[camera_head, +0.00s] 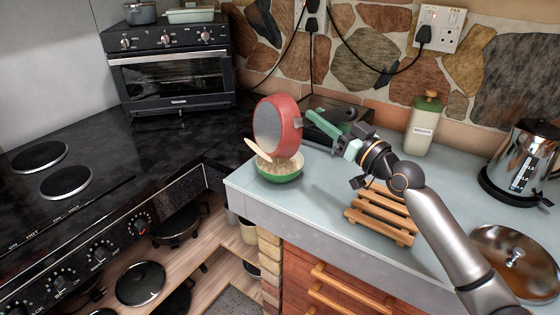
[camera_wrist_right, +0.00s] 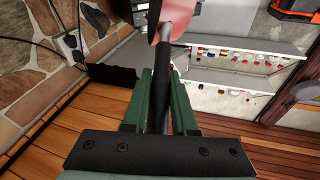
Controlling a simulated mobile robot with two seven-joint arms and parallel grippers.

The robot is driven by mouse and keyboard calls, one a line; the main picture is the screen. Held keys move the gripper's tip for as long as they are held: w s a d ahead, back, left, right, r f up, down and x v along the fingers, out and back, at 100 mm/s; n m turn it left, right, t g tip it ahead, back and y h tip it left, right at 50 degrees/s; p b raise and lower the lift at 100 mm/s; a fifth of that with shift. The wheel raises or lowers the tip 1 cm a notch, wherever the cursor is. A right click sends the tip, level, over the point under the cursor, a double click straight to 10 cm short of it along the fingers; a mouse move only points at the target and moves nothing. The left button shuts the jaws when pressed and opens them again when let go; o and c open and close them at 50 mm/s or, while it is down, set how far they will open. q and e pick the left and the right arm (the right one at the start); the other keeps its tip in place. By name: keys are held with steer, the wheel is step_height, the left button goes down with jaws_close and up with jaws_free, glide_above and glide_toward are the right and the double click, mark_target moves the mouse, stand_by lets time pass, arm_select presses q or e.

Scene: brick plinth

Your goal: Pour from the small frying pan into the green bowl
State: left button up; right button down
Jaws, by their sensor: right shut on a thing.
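The small frying pan (camera_head: 276,124) is red with a grey disc on the face turned to the head camera. It is tipped steeply on its side just above the green bowl (camera_head: 279,177). The bowl stands upright near the worktop's left corner and has pale tan stuff in it. A tan, spoon-like piece (camera_head: 257,150) slants up from the bowl's left rim. My right gripper (camera_head: 318,125), with green fingers, is shut on the pan's dark handle (camera_wrist_right: 165,85), right of the pan. The pan's inside is hidden. My left gripper is in neither view.
A wooden rack (camera_head: 381,214) lies right of the bowl. A green-lidded container (camera_head: 424,124), a shiny kettle (camera_head: 525,160) and a metal lid (camera_head: 512,255) stand further right. A black stove (camera_head: 95,190) and a toaster oven (camera_head: 175,75) are at left.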

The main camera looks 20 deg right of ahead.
steer(key=shift+w+d+m+b, duration=0.2)
steer(key=shift+d+m+b, duration=0.35)
steer(key=shift+d, duration=0.25)
steer(key=s+a+f+n+g+p, duration=0.1)
steer(key=s+a+f+n+p, duration=0.15)
steer(key=a+n, duration=0.45)
steer(key=s+a+f+n+g+p, duration=0.1)
steer(key=a+n+p, duration=0.25)
steer(key=a, duration=0.45)
steer(key=s+a+f+n+g+p, duration=0.1)
steer(key=s+a+f+n+p, duration=0.1)
steer(key=a+n, duration=0.5)
steer(key=s+a+f+n+h+b, duration=0.1)
steer(key=s+a+f+n+b, duration=0.1)
steer(key=a+f, duration=0.5)
steer(key=shift+a+f+n+g+b, duration=0.15)
steer(key=shift+f+n+g+b, duration=0.25)
steer(key=shift+f+n+b, duration=1.15)
steer(key=shift+f+m+p, duration=0.35)
steer(key=shift+f+p, duration=0.15)
steer(key=shift+p, duration=0.15)
